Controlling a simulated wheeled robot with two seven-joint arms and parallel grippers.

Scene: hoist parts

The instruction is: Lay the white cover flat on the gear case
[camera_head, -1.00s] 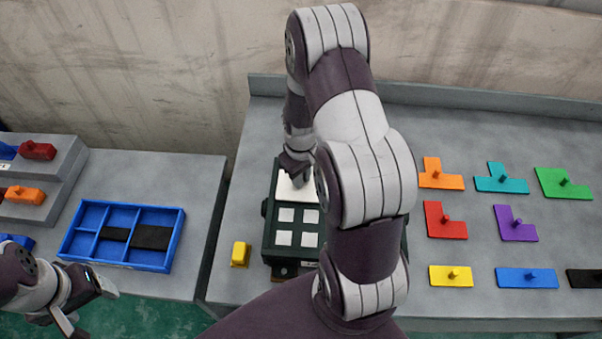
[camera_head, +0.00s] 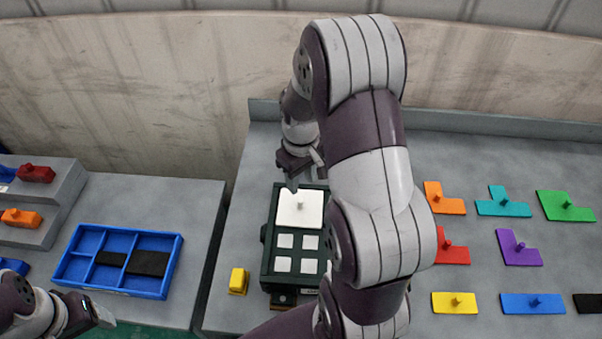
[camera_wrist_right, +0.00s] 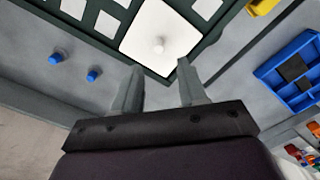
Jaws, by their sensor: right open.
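The white cover (camera_head: 290,212) is a square plate with a small knob, lying on the far end of the dark green gear case (camera_head: 268,262). It looks flat there. The cover also shows in the right wrist view (camera_wrist_right: 148,45), on the green case (camera_wrist_right: 206,42). My right gripper (camera_head: 304,183) is above and just beyond the cover, open and empty, apart from the knob. Its two fingers (camera_wrist_right: 158,82) show spread in the right wrist view. My left gripper (camera_head: 92,312) is at the lower left, away from the case; its jaw state is unclear. My right arm hides the case's right side.
A yellow block (camera_head: 239,281) stands left of the case. A blue divided tray (camera_head: 116,285) with black pieces is on the left table. Several coloured knobbed plates, such as the purple one (camera_head: 517,249), lie at right. Two blue pegs (camera_wrist_right: 75,66) stand near the case.

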